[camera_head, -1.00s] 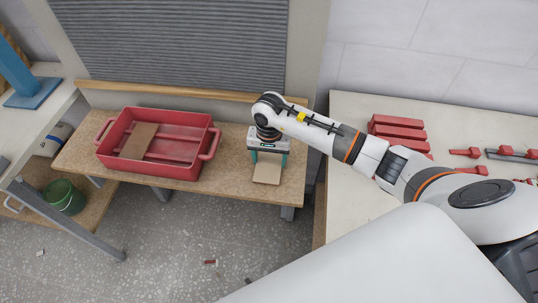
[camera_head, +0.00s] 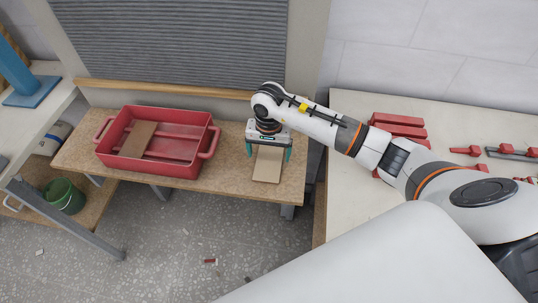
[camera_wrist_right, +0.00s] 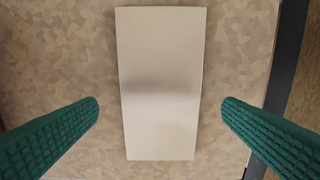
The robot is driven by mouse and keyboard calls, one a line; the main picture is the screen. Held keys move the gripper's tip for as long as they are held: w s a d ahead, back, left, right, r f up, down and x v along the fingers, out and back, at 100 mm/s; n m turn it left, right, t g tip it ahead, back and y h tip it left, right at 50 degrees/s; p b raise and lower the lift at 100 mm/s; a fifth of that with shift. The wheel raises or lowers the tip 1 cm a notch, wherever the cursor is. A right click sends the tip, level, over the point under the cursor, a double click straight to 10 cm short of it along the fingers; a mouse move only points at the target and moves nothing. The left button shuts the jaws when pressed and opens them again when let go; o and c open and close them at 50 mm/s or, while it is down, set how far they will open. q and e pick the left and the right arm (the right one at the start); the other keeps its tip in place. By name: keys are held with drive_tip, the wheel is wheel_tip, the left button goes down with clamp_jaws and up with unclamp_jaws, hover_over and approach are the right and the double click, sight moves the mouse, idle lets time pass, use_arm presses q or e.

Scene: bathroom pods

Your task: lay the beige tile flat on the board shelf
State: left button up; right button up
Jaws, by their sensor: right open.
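The beige tile (camera_head: 268,166) lies flat on the board shelf (camera_head: 229,182), near its right end. It also shows in the right wrist view (camera_wrist_right: 161,85), lying between the fingers and apart from both. My right gripper (camera_head: 268,151) is above the tile, pointing down, with its teal fingers spread wide on either side. In the right wrist view the open gripper (camera_wrist_right: 160,115) holds nothing. The far end of the tile is hidden by the gripper in the head view. My left gripper is not in view.
A red crate (camera_head: 184,168) with a brown tile (camera_head: 138,139) in it stands on the shelf's left part. A worktop (camera_head: 350,215) with red blocks (camera_head: 398,125) is at the right. A green bucket (camera_head: 65,197) stands at the lower left.

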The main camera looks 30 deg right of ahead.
sight(269, 161)
wheel_tip(269, 161, up, 10)
drive_tip(key=b, duration=0.2)
drive_tip(key=shift+s+f, duration=0.1)
idle(0.5)
